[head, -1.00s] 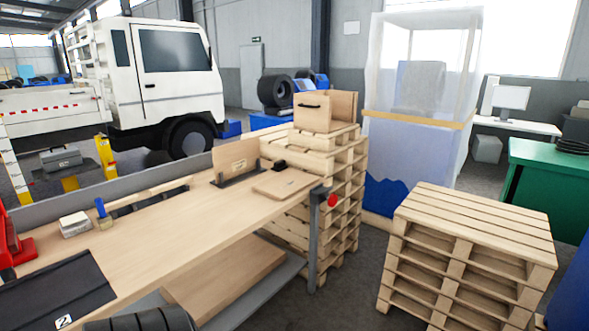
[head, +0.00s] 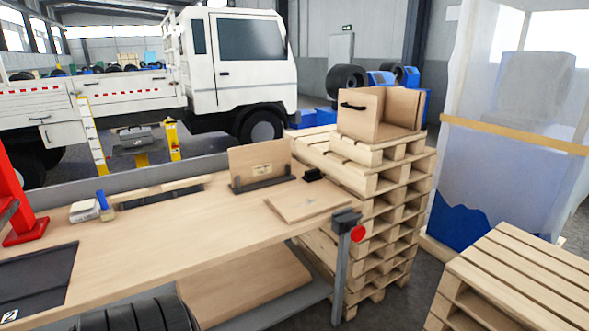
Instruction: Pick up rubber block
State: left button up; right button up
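A small black block (head: 313,174), which may be the rubber block, sits on the wooden workbench (head: 180,235) near its far right end. It is beside an upright wooden board in a dark holder (head: 262,165) and behind a flat wooden board (head: 307,203). At this size I cannot tell its material. Neither of my grippers shows in the head view.
A pallet stack (head: 385,215) with an open wooden box (head: 375,115) stands behind the bench's right end. Another pallet stack (head: 530,265) is at lower right. A red stand (head: 22,215) and black mat (head: 35,280) are at left. A truck (head: 245,70) stands behind.

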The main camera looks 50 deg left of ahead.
aim_at(310, 175)
jog(key=u, duration=0.65)
jog(key=i, duration=1.1)
jog(key=u, duration=1.5)
jog(key=i, duration=0.55)
jog(key=u, duration=0.65)
